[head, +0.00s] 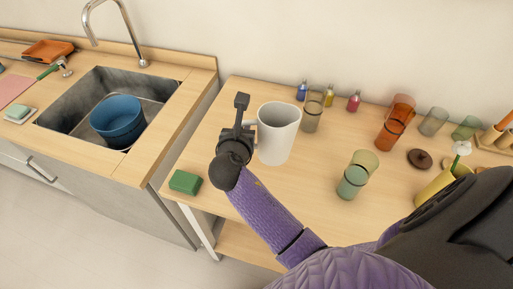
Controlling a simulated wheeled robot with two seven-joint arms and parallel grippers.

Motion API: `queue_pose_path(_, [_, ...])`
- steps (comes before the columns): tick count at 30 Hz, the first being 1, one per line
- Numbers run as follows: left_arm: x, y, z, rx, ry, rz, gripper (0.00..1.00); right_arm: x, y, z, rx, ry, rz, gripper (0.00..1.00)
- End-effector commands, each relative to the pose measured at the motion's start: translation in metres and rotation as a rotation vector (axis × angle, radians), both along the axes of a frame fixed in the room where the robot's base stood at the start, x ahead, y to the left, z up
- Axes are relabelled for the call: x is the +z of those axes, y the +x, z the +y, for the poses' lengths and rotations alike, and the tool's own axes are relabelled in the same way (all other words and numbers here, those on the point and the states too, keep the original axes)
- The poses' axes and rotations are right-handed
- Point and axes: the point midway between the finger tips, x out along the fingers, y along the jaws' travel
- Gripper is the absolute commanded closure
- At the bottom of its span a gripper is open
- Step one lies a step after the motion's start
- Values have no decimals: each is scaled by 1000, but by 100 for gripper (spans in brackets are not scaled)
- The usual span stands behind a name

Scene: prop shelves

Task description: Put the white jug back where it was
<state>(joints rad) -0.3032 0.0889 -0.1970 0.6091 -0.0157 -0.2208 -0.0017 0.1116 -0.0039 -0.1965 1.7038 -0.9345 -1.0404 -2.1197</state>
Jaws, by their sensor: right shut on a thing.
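The white jug (278,136) is upright at or just above the left part of the wooden table; I cannot tell whether its base touches. Its handle is on its left side. My right gripper (247,128) is at that handle, shut on it, with my purple-sleeved arm reaching in from the lower right. The fingertips are partly hidden against the jug. My left gripper is not in view.
A green sponge (185,182) lies at the table's (225,205) left front corner. Green glasses (352,182), a brown-grey glass (312,112), small bottles (328,96) and orange glasses (390,130) stand to the right. A sink (88,85) with blue bowls (117,120) is at left.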

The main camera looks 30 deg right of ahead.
Motion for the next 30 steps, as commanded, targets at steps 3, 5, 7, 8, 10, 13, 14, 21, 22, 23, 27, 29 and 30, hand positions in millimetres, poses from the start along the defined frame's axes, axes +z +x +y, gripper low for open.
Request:
queue_pose_path(3, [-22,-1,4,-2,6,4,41,-37,0,1,1,0,5,100])
queue_pose_path(5, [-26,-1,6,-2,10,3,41,-47,0,1,1,0,5,100])
queue_pose_path(7, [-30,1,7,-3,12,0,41,-55,0,1,2,0,2,100])
queue_pose_path(8, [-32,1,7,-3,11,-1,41,-59,0,1,2,-1,3,100])
queue_pose_path(10, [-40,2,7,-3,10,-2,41,-71,0,1,1,0,4,100])
queue_pose_path(13, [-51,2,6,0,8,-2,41,-90,0,0,1,0,4,100])
queue_pose_path(14, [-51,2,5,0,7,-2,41,-92,0,0,1,0,4,100])
queue_pose_path(21, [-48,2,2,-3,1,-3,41,-88,0,0,2,-1,2,100])
queue_pose_path(22, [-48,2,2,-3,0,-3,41,-89,0,0,2,-1,2,100])
queue_pose_path(23, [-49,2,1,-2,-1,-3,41,-91,0,0,2,-1,2,100])
queue_pose_path(27, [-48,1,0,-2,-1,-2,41,-90,0,1,1,1,2,53])
queue_pose_path(29, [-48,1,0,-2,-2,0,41,-90,0,1,1,1,2,47])
queue_pose_path(30, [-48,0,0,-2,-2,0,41,-90,0,1,1,1,2,47])
